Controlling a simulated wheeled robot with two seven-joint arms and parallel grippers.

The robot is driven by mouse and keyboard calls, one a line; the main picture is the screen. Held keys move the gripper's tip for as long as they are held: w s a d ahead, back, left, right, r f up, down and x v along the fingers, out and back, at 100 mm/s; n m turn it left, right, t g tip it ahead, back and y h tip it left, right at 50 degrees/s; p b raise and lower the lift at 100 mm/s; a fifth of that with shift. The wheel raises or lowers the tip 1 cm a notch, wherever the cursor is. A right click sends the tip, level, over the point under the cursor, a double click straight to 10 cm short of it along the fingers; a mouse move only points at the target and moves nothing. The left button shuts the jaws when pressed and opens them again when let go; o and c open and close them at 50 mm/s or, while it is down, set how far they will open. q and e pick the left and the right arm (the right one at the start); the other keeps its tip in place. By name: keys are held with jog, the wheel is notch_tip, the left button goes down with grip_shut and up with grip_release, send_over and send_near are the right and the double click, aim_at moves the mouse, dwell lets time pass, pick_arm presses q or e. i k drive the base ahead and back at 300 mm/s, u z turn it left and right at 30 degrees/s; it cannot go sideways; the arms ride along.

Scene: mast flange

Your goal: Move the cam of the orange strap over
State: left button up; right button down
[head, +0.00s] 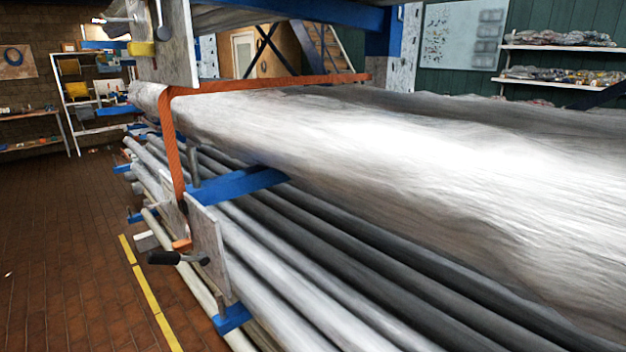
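An orange strap (172,145) runs across the top of a large pale wrapped bundle (400,160), bends over its left edge and hangs down the side. Its lower end passes behind a grey plate (206,240) fixed by a blue rack arm. A small orange piece (182,245) shows just above a cam lever with a black grip (164,258). The lever lies roughly level, its grip pointing left, and its grey metal end is at the plate. How the strap joins the cam is hidden or too small to tell. Neither of my grippers is in view.
Long grey pipes (330,250) lie on blue rack arms (235,185) under the bundle. Another plate (178,50) with a yellow piece (140,48) and a lever is at the upper left. The brick floor (60,250), with a yellow line (150,295), is open at left.

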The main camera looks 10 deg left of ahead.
aim_at(164, 257)
jog(key=k, duration=1.1)
jog(key=u, duration=0.85)
jog(key=i, duration=1)
